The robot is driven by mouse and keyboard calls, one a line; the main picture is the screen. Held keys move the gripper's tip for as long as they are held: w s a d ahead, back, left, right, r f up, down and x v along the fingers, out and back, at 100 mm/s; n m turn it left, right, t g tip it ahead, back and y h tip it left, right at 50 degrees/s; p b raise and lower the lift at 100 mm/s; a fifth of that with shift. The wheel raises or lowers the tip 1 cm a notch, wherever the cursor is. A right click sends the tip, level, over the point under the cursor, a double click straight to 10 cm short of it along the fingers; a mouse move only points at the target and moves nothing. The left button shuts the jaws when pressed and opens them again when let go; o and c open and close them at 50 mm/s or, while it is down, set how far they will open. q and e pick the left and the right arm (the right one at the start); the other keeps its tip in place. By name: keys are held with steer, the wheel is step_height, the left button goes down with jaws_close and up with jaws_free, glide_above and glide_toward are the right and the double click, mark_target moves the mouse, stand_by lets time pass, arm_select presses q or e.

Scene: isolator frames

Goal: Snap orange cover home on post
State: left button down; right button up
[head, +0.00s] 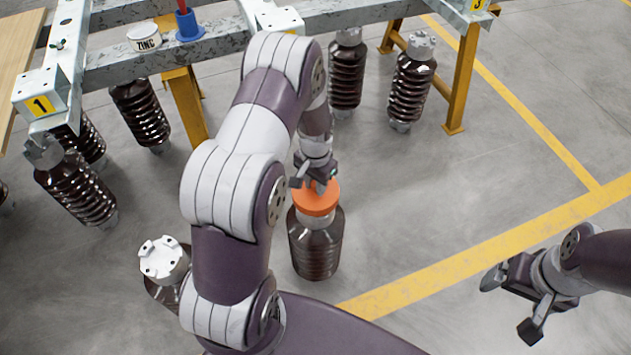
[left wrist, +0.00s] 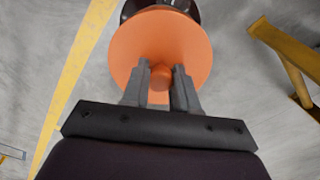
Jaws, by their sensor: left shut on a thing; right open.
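The orange cover (head: 316,203) is a round disc with a small knob on top. My left gripper (head: 316,178) is shut on that knob, which shows between the two fingers in the left wrist view (left wrist: 160,85). The cover is over the top of a dark brown post (head: 315,252) standing on the floor. A pale grey collar of the post shows just under the cover. I cannot tell whether the cover is fully seated. In the left wrist view the cover (left wrist: 150,40) hides most of the post. My right gripper (head: 512,305) is open and empty at the lower right, away from the post.
Another post with a bare white cap (head: 163,260) stands to the left, partly behind my arm. A steel frame (head: 215,45) on yellow legs (head: 463,80) holds several brown insulators at the back. A zinc tin (head: 145,38) and blue holder (head: 188,27) sit on it. Floor to the right is clear.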

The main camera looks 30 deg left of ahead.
stand_by(0.7)
arm_select(q)
steer(key=shift+p, duration=0.4)
steer(key=shift+r, duration=0.1)
stand_by(0.4)
steer(key=shift+f+b, duration=0.8)
steer(key=shift+f, duration=1.15)
steer(key=c, duration=0.8)
jaws_free()
